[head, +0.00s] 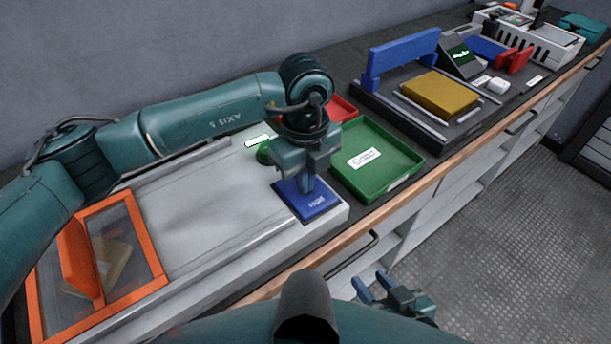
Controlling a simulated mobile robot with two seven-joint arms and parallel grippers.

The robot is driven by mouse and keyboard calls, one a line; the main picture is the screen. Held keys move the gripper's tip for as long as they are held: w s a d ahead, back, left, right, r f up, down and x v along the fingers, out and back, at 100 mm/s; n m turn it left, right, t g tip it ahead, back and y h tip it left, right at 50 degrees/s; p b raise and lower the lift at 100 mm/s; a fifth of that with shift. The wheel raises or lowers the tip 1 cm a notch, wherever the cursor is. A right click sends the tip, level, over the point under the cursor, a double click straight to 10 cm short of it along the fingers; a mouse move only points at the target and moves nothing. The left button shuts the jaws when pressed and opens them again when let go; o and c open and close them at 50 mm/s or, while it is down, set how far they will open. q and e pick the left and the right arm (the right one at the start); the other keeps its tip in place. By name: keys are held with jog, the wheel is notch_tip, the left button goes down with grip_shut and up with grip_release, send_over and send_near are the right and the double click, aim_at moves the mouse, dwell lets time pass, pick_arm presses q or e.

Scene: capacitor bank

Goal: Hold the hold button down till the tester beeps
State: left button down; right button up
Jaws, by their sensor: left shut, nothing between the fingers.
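A blue square pad (322,205) with white lettering, probably the hold button, sits at the right end of a long light-grey bench unit (200,190). My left gripper (307,188) is shut and empty, pointing down at the pad. Its fingertips are at or just above the pad's top; I cannot tell whether they press it. The gripper hides the pad's back part. A green round button (263,152) sits behind the gripper, partly hidden, beside a small white label with green (257,141). My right gripper (375,287) is open and empty, low in front of the counter.
An orange-framed clear cover (135,235) is at the left end of the unit. A green tray (408,160) and a red tray (343,108) stand to the right. Further right are a fixture with a yellow block (441,92) and a dark box with a green display (459,54).

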pick_arm(q)
jog(key=shift+s+f+b, duration=0.1)
jog(key=shift+f+b, duration=0.2)
dwell(0.9)
dwell(0.8)
notch_tip(320, 180, up, 9)
jog(key=p, duration=0.5)
dwell(0.4)
jog(key=shift+r, duration=0.1)
